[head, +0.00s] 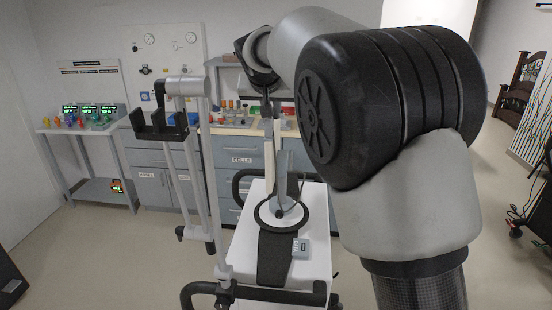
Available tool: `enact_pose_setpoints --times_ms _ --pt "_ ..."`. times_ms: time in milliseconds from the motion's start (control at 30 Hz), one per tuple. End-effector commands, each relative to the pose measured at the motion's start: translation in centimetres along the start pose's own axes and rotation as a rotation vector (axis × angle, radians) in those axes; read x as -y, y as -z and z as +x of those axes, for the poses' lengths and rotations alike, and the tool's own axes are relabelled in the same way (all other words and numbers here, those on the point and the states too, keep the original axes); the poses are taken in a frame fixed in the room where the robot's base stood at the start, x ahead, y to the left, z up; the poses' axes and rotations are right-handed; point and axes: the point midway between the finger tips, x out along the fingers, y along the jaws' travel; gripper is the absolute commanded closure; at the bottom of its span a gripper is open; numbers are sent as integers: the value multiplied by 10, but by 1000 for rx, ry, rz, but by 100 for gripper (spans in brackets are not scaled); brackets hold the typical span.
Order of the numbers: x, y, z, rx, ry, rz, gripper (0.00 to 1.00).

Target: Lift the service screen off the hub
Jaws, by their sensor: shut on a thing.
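My gripper (267,108) hangs from the wrist in the upper middle of the head view, small and partly hidden by my arm. Its dark narrow end meets the top of a pale upright piece. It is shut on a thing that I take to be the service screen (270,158). The lower end of this piece reaches the hub (283,214), a grey disc inside a black ring on the white cart. A grey, see-through upright panel (291,175) stands at the hub, just right of the pale piece. I cannot tell whether screen and hub touch.
The white cart (316,215) has black handles and a dark strap (274,262) with a small grey device (301,248). A tall grey stand (194,170) with a black cradle (160,126) rises close on the left. Cabinets (228,160) line the back wall.

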Motion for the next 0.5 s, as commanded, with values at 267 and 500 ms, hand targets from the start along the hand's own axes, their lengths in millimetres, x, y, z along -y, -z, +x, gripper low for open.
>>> enact_pose_setpoints --times_ms 267,500 --pt "0 14 -11 -13 4 1 100" --pt "0 19 -17 -13 4 1 100"
